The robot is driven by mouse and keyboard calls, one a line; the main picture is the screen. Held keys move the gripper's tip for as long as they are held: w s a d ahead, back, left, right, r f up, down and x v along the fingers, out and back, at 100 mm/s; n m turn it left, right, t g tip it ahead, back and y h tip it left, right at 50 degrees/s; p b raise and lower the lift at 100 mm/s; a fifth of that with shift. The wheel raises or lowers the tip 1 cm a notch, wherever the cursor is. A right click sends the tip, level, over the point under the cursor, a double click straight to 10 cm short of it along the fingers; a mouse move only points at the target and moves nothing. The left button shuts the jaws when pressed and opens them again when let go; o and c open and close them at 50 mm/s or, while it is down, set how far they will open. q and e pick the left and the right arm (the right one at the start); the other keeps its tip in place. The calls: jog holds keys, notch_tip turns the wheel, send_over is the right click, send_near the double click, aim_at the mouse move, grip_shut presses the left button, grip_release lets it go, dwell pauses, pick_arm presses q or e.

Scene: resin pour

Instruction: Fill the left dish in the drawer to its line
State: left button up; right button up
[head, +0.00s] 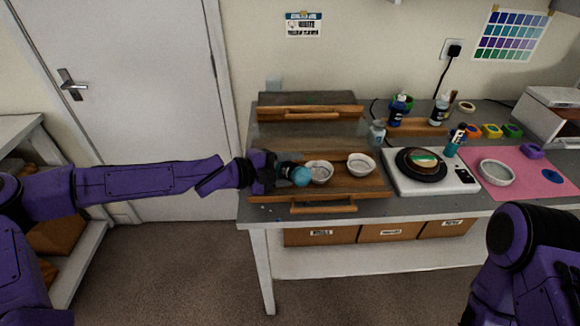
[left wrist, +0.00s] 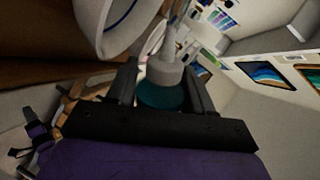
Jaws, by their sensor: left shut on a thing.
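My left gripper (head: 283,171) is shut on a teal bottle (head: 301,177) at the left side of the left dish (head: 320,173). In the left wrist view the bottle (left wrist: 162,95) sits between the fingers, with a pale collar and spout pointing away; it looks tipped over. The left dish is a white bowl in the open wooden drawer (head: 345,190). In the left wrist view a white dish (left wrist: 92,40) with a dark blue line inside fills the upper left. The right dish (head: 361,165) stands beside it. I cannot make out the fill level. My right gripper is out of view.
Right of the drawer are a white scale (head: 464,183) with a dark round plate (head: 403,166), and a pink mat (head: 541,184) with a pale bowl (head: 496,173). Several bottles stand behind, including a dark blue one (head: 397,108). The floor in front is clear.

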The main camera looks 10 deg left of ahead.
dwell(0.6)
pick_arm(q)
notch_tip(320, 180, up, 5)
jog(key=p, duration=0.5)
jog(key=shift+f, duration=0.1)
jog(key=shift+f, duration=0.1)
notch_tip(320, 180, down, 5)
jog(key=b, duration=0.5)
jog(key=shift+f+b, duration=0.1)
jog(key=shift+b, duration=0.2)
jog(key=shift+r, duration=0.2)
jog(key=shift+c, duration=0.3)
jog(key=shift+c, duration=1.3)
dwell(1.7)
